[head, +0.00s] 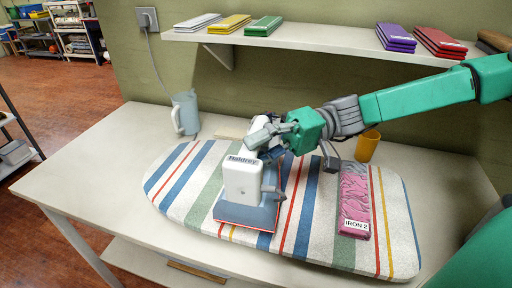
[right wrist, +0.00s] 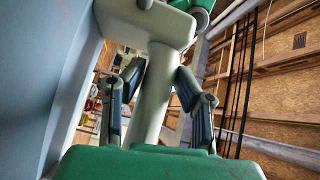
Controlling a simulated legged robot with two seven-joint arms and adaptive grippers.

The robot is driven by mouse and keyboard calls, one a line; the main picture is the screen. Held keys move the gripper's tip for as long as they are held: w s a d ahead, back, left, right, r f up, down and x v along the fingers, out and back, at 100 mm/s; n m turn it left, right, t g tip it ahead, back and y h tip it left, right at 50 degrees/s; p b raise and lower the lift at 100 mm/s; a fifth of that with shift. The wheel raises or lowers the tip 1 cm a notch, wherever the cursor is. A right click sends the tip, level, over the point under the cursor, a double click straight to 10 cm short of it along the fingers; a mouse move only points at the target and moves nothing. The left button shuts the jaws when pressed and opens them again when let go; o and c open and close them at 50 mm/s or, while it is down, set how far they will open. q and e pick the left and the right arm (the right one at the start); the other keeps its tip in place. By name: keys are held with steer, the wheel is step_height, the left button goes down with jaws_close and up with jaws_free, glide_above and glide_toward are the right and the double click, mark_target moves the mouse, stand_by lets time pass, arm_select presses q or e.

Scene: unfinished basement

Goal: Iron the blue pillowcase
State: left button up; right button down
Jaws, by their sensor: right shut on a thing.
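The iron (head: 242,182) is white with a blue-grey lower part and a "Maldrey" label. It stands on the left-middle of the striped ironing board (head: 325,240). My right gripper (head: 275,140) is shut on the iron's handle. In the right wrist view, its fingers lie on both sides of the pale handle (right wrist: 155,95). A pink patterned folded cloth (head: 355,190) labelled "IRON 2" lies on the board, right of the iron. I cannot make out a blue pillowcase; the area under the iron is hidden. My left gripper is not in view.
A wall shelf (head: 320,37) holds folded cloths in several colours. The table (head: 85,165) is clear at left.

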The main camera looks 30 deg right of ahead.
steer(key=shift+s+a+r, duration=0.1)
steer(key=shift+s+a, duration=0.45)
stand_by(1.0)
steer(key=shift+r+p, duration=3.45)
steer(key=shift+r, duration=1.15)
steer(key=shift+f, duration=0.2)
step_height(320, 180, down, 4)
steer(key=b, duration=0.4)
steer(key=shift+b, duration=0.3)
